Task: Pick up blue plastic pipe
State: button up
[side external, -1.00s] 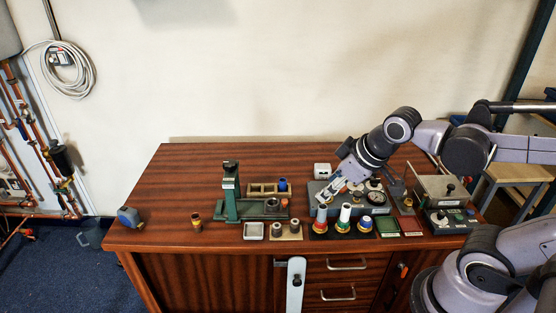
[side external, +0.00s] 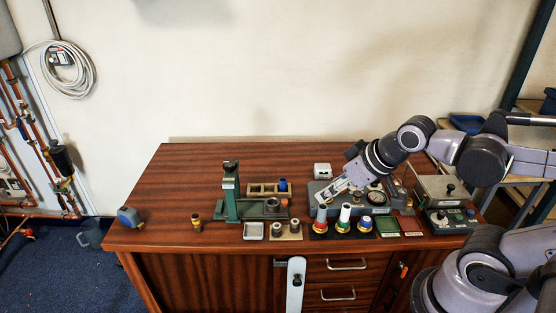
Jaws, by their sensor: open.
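A short blue cylinder (side external: 282,185), which looks like the blue plastic pipe, stands upright at the right end of a light wooden block (side external: 262,190) behind the green press. My gripper (side external: 327,196) is open, tilted down to the left. In this view it is to the right of the blue cylinder, apart from it, over the grey fixture (side external: 318,188) and behind the coloured-base posts. The fingertips are small here, and I see nothing clearly between them.
A green press (side external: 231,195) stands left of the wooden block. A grey-lidded unit (side external: 441,190) is at right. The table's left is mostly clear.

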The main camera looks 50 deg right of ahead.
jog(key=shift+o, duration=0.4)
jog(key=shift+w+r, duration=0.1)
jog(key=n+g+h, duration=0.4)
jog(key=n+g, duration=0.2)
jog(key=n, duration=1.6)
send_over(283, 181)
jog(key=s+a, duration=0.1)
jog(key=a, duration=0.3)
notch_tip(283, 181, down, 16)
jog(key=x, duration=1)
jog(key=shift+d, duration=0.25)
jog(key=c, duration=1)
